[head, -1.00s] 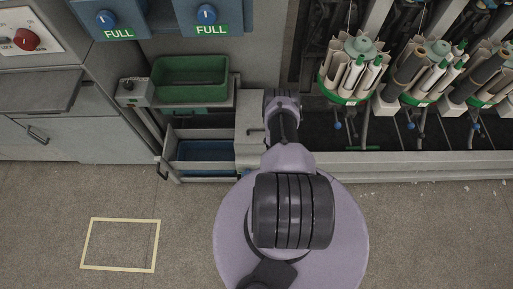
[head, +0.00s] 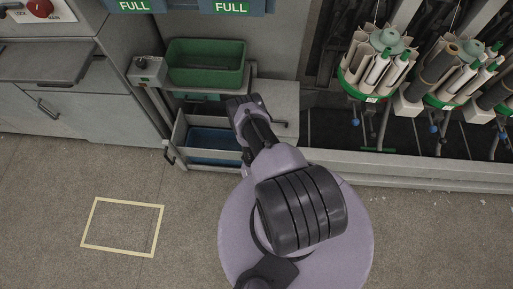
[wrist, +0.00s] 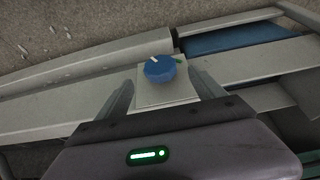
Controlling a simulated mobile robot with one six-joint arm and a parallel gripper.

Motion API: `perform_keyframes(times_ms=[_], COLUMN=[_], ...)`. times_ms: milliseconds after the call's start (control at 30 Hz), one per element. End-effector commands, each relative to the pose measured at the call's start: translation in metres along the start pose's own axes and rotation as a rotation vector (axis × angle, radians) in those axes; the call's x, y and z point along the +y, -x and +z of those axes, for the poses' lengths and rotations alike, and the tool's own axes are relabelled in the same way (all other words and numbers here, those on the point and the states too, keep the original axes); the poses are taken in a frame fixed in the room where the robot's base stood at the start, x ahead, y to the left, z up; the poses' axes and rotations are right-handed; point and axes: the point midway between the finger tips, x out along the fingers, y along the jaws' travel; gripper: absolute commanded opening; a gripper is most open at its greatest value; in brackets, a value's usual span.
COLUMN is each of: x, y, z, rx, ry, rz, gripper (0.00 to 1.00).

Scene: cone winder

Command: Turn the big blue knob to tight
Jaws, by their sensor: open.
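The big blue knob (wrist: 160,70) sits on a pale square plate (wrist: 168,97) in the wrist view. Its white pointer line is toward the upper left, and a small green mark (wrist: 179,61) lies to the right of the knob. My gripper (wrist: 161,80) is open, with one finger on each side of the plate and knob. The fingers look apart from the knob; I cannot tell the remaining distance. In the head view my arm hides the knob and gripper.
A green bin (head: 206,64) and an open drawer with a blue bin (head: 213,140) are left of my arm. Yarn carriers (head: 378,65) stand at the right behind a long grey rail (head: 400,168). The floor around the yellow outline (head: 122,202) is clear.

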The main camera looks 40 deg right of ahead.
Motion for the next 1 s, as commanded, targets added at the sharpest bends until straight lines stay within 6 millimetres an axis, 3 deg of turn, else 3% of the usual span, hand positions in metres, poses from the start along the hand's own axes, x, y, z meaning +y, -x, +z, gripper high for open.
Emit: perform_keyframes(times_ms=[33,233,400,667,1000], x=[0.0,0.0,0.0,0.0,0.0], y=[-0.023,-0.062,-0.073,-0.073,-0.073], z=[0.003,0.001,0.0,-0.001,-0.001], rx=[0.001,0.002,0.001,0.0,0.0], ry=[-0.002,-0.001,0.0,0.0,0.0], rz=[0.0,-0.001,-0.001,-0.001,-0.001], gripper=[0.79,0.79,0.79,0.79,0.17])
